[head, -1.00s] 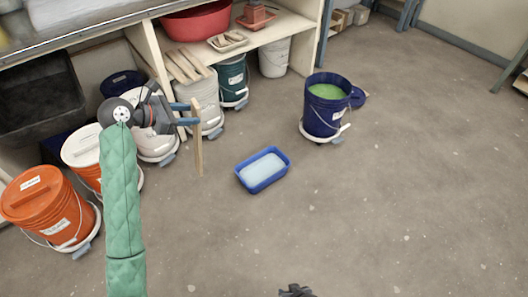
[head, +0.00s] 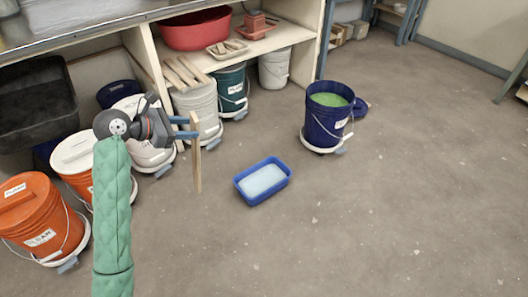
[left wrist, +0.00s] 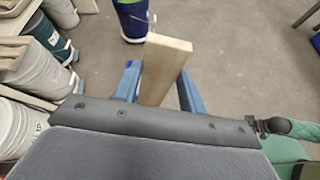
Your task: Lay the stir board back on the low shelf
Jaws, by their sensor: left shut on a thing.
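The stir board (head: 197,165) is a pale wooden board hanging roughly upright above the floor. My left gripper (head: 193,127) is shut on it near its upper part, with blue fingers on both sides. In the left wrist view the board (left wrist: 166,68) stands between the blue fingers (left wrist: 158,88). The low shelf (head: 287,34) is a wooden plank under the counter, behind the gripper. Several similar boards (head: 186,72) lie at its near left end. A dark gripper at the end of a green sleeve (left wrist: 290,127), seemingly my right one, shows small at the right of the wrist view.
On the shelf are a red basin (head: 196,32) and a tray (head: 227,48). Lidded buckets, including an orange one (head: 38,215), line the floor beneath. A blue tub (head: 262,182) and an open blue bucket of green glaze (head: 326,122) stand on the floor. The right floor is clear.

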